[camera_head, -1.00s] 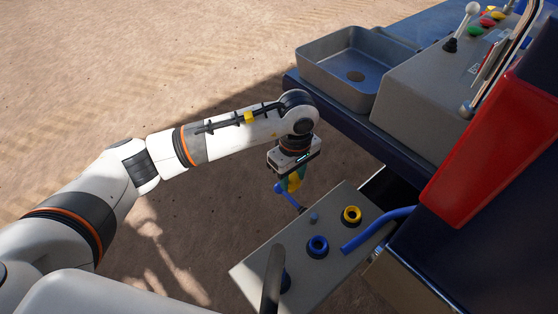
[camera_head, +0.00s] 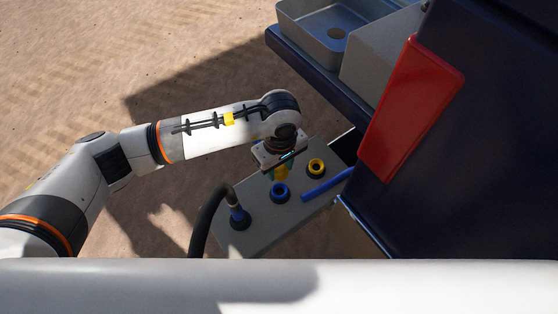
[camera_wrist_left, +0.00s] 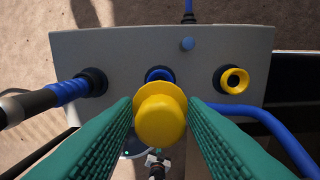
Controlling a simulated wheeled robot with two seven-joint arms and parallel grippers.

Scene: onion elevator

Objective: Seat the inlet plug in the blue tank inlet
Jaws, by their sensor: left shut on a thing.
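My left gripper (camera_head: 281,174) is shut on a yellow plug, whose rounded end shows between the teal fingers in the left wrist view (camera_wrist_left: 160,118). A blue ring inlet (camera_head: 280,192) sits on the grey panel; the wrist view shows it partly hidden behind the plug (camera_wrist_left: 160,74). The plug appears apart from the inlet, above the panel; the exact gap cannot be told. My right gripper is not in view.
The grey panel (camera_head: 256,238) also has an open yellow ring (camera_head: 316,168), a blue knob (camera_wrist_left: 188,44) and a black hose with a blue fitting (camera_head: 238,215). A blue hose (camera_head: 328,186) runs right. A dark blue machine body with a red panel (camera_head: 412,108) stands to the right.

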